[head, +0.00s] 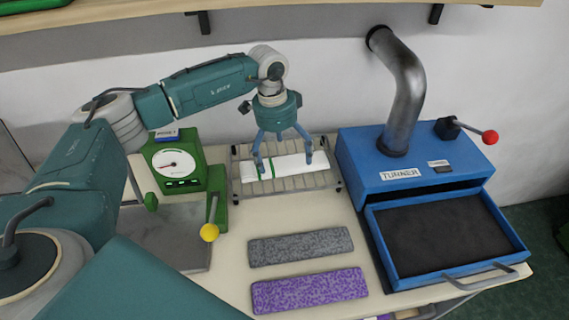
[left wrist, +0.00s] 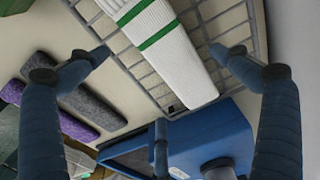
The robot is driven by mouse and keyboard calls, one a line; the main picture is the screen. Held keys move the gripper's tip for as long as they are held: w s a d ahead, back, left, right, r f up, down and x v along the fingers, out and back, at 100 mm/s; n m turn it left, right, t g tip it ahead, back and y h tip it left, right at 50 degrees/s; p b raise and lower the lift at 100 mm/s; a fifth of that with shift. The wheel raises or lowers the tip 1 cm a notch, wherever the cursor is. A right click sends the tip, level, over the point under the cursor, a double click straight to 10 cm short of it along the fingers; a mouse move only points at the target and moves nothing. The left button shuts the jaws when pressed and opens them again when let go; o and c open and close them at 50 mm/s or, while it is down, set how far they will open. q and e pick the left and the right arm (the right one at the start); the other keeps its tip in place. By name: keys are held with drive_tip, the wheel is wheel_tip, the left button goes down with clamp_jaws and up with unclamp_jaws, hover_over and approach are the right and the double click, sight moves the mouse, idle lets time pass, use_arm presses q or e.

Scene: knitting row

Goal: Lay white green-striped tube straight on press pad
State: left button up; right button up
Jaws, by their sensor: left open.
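The white green-striped tube (head: 293,167) lies flat on the wire rack (head: 240,190) at the back of the table, its green stripe toward its left end. My left gripper (head: 283,162) is open just above the tube, one finger near the green stripe and the other near its right part. In the left wrist view the tube (left wrist: 182,68) runs at a slant between the parted fingers, which do not close on it. A grey plate (head: 180,245), perhaps the press pad, lies bare by the green dial machine (head: 174,165), partly hidden by my arm. My right gripper is not in view.
A grey speckled tube (head: 300,247) and a purple one (head: 309,291) lie in front of the rack. The blue turner (head: 405,180) with its open tray (head: 448,275) stands on the right. A yellow-knobbed lever (head: 210,232) rises beside the grey plate.

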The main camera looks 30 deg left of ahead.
sight(285, 167)
use_arm(q)
drive_tip(key=f+p, duration=0.1)
drive_tip(key=f, duration=0.2)
drive_tip(key=shift+w+f+p, duration=0.35)
drive_tip(key=shift+p, duration=0.05)
drive_tip(key=shift+f, duration=0.55)
drive_tip(key=shift+w, duration=0.1)
drive_tip(key=shift+c, duration=1.3)
drive_tip(key=c, duration=0.7)
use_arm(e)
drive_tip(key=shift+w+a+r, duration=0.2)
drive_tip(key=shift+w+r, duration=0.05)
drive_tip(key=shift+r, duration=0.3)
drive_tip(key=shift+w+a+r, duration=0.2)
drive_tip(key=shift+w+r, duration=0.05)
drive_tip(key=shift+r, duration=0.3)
